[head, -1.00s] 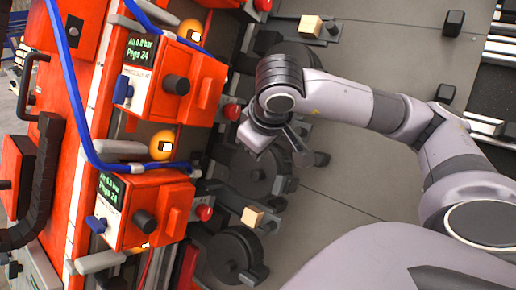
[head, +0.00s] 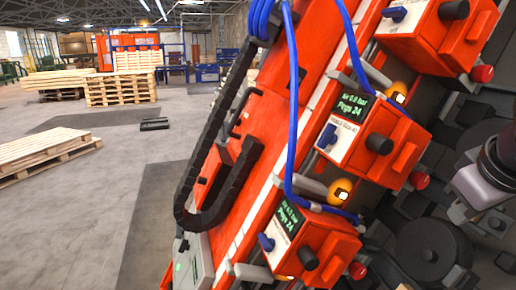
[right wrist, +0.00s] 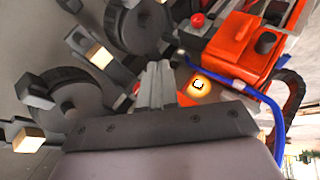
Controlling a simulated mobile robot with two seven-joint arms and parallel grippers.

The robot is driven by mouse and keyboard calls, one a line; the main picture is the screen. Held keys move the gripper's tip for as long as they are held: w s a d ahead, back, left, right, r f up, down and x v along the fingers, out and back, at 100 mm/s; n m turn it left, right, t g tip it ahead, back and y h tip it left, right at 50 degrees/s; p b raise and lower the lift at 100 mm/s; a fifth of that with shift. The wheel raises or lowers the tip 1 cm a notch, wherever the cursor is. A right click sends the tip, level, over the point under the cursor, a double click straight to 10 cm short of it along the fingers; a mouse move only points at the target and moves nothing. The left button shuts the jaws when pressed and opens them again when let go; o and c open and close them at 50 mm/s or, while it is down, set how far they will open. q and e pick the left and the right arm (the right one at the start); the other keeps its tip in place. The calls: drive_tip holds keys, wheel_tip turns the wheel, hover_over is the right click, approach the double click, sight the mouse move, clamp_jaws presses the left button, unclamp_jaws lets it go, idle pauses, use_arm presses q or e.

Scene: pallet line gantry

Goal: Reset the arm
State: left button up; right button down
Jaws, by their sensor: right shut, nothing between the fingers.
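My right arm (head: 484,182) comes in at the right edge of the head view, mostly cut off. Its gripper (head: 496,226) is near the black wheels beside the orange boxes, and I cannot tell from here whether it touches anything. In the right wrist view the two grey fingers (right wrist: 158,84) are together with nothing between them. They point toward the black wheels and an orange box. My left gripper is in neither view.
Orange boxes (head: 385,150) with green displays line the gantry, with blue hoses (head: 293,100) and a black cable chain (head: 200,190). Black wheels (head: 433,252) and wooden blocks (right wrist: 100,56) are close to the right gripper. Open floor (head: 110,150) and stacked pallets (head: 120,88) lie to the left.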

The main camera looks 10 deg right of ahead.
drive_tip(key=s+a+f+m+g+y, duration=0.1)
drive_tip(key=a+f+m+g+y, duration=0.25)
drive_tip(key=a+y, duration=0.6)
drive_tip(key=s+a+f+m+g+y, duration=0.15)
drive_tip(key=a+f+y, duration=0.3)
drive_tip(key=a, duration=0.95)
drive_tip(key=w+a+r+m+t+y, duration=0.1)
drive_tip(key=w+a+m+t+y, duration=0.15)
drive_tip(key=m+y, duration=0.45)
drive_tip(key=w+a+r+m+t+y, duration=0.1)
drive_tip(key=a+m+y, duration=0.2)
drive_tip(key=m, duration=0.8)
drive_tip(key=w+d+f+m+t+h, duration=0.35)
drive_tip(key=f+m+t+h, duration=0.45)
drive_tip(key=m, duration=0.9)
drive_tip(key=w+d+f+m+t+h, duration=0.2)
drive_tip(key=d+f+m+t+h, duration=0.55)
drive_tip(key=m, duration=0.85)
drive_tip(key=s+f+m+g+h, duration=0.1)
drive_tip(key=s+f+m+g, duration=0.3)
drive_tip(key=f, duration=0.6)
drive_tip(key=s+f+m+g+h, duration=0.2)
drive_tip(key=s+f+m+g, duration=0.3)
drive_tip(key=s+f+m, duration=0.3)
wheel_tip(320, 180, down, 3)
drive_tip(key=shift+s+f+m, duration=0.2)
drive_tip(key=shift+s+m, duration=0.2)
drive_tip(key=shift+m, duration=0.5)
